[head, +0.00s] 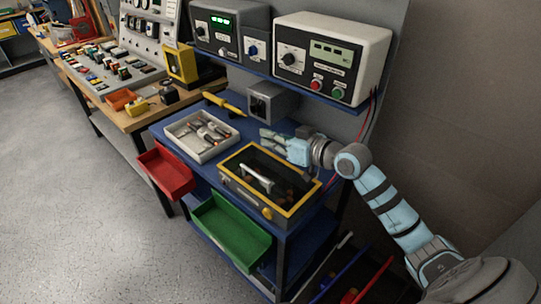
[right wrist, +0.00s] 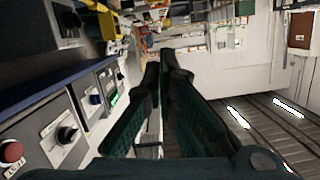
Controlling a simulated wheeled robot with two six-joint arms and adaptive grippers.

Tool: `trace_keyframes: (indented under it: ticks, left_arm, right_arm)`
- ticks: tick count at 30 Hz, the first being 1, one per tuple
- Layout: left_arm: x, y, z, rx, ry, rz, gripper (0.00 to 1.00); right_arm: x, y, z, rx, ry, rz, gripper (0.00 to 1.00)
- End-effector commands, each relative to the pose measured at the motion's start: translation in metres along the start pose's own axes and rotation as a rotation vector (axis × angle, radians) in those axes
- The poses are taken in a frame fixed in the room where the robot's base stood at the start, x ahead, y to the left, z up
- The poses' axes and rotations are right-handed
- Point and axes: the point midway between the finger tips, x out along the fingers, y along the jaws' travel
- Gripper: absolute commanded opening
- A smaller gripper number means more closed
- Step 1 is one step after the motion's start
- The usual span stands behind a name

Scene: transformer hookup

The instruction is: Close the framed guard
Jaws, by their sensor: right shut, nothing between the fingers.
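The framed guard (head: 304,206) has a yellow frame around a dark panel, on a grey box on the blue workbench. The frame appears to lie flat over the box top; I cannot tell whether it is fully seated. A pale bar handle (head: 257,178) shows within the frame. My right gripper (head: 263,138) is shut and empty, above the bench behind the guard, pointing left and apart from it. Its dark fingers (right wrist: 164,65) are close together in the right wrist view, where I cannot make out the guard. My left gripper is not in view.
A white tray (head: 177,136) of metal parts sits left of the guard. A grey box (head: 267,103) and yellow tool (head: 222,103) lie behind. Instruments (head: 333,56) stand on the shelf above. Red (head: 165,174) and green (head: 232,231) bins jut out in front.

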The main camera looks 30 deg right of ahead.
Motion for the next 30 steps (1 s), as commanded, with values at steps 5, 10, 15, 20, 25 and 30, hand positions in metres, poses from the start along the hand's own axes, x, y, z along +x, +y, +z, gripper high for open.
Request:
trace_keyframes:
  ticks: [5,10,15,20,25,30]
  left_arm:
    - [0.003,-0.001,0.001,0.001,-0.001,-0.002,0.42]
    - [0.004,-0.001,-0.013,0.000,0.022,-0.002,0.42]
    - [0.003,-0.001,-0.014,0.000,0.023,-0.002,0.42]
    - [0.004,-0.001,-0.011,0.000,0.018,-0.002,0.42]
    - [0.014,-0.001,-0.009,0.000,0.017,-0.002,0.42]
    - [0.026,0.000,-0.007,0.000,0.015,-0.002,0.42]
  right_arm:
    - [0.004,0.002,0.030,0.001,-0.009,0.005,0.00]
    - [0.006,0.002,0.038,0.000,-0.008,0.007,0.00]
    - [0.006,0.002,0.038,-0.001,-0.008,0.007,0.00]
    - [0.006,-0.001,0.041,-0.019,-0.008,0.010,0.00]
    - [0.013,-0.018,0.067,-0.187,-0.007,0.049,0.00]
    - [0.018,-0.029,0.089,-0.348,-0.008,0.091,0.00]
